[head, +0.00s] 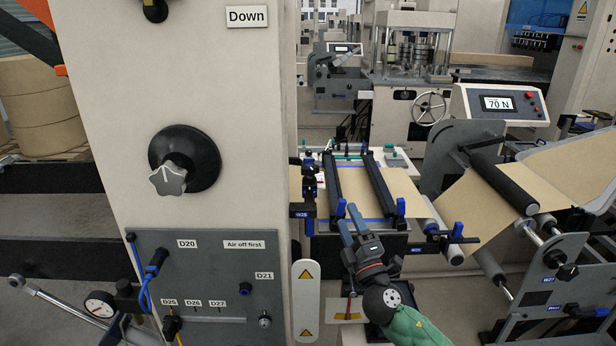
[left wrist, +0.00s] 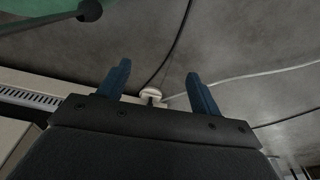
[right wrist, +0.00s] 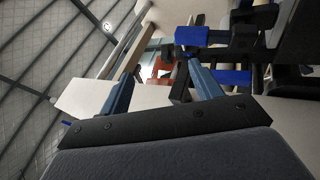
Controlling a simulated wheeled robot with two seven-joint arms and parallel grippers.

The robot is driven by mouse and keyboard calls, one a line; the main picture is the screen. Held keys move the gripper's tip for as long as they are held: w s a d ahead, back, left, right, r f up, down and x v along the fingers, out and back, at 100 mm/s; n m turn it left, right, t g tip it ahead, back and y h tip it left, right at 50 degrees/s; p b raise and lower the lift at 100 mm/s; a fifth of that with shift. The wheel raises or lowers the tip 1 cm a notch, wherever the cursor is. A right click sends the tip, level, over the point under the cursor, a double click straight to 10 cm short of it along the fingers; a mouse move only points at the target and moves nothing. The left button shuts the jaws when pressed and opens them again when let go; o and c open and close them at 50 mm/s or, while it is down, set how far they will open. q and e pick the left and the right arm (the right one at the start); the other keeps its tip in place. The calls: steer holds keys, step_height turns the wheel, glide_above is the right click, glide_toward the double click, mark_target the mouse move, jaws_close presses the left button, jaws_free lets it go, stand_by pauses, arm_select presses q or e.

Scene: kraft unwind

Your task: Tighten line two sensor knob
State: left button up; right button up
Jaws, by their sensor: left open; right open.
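My right gripper (head: 351,218) is at the front edge of the web table in the head view, its fingers apart and empty. In the right wrist view the open right gripper (right wrist: 160,95) has blue-ended black clamp parts (right wrist: 192,37) beyond its fingers. A black sensor-like bracket with blue parts (head: 309,190) stands left of the right gripper. Which part is the line two sensor knob I cannot tell. Blue knobs (head: 433,228) sit on the roller ends to the right. My left gripper (left wrist: 160,85) is open and empty in the left wrist view, facing grey floor and cables.
A pale column carries a silver star knob (head: 168,180) and a grey valve panel (head: 215,275). Brown web (head: 400,185) runs across the table under two black bars. A display reading 70 N (head: 498,103) stands at the right. A pressure gauge (head: 100,304) is at lower left.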

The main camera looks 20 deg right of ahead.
step_height(320, 180, up, 5)
steer(key=w+a+n+g+y, duration=0.1)
steer(key=w+a+n+y, duration=0.15)
steer(key=n+y, duration=0.7)
steer(key=n+g, duration=0.8)
steer(key=n, duration=0.8)
glide_toward(317, 172)
steer(key=x, duration=0.5)
steer(key=shift+s+a+r, duration=0.1)
steer(key=shift+w, duration=0.3)
steer(key=shift+w+a+r+p, duration=0.2)
steer(key=shift+w+a+p, duration=0.25)
steer(key=shift+w+p, duration=0.15)
steer(key=p+x, duration=0.2)
steer(key=x, duration=0.3)
steer(key=shift+f+p, duration=0.15)
steer(key=shift+p, duration=0.2)
arm_select(q)
steer(key=s+a+f, duration=0.2)
steer(key=s+f, duration=0.3)
steer(key=s, duration=0.1)
steer(key=shift+s+a+f, duration=0.2)
steer(key=shift+a, duration=0.15)
arm_select(e)
steer(key=shift+w+a+f, duration=0.1)
steer(key=shift+w+a, duration=0.15)
steer(key=shift+a, duration=0.1)
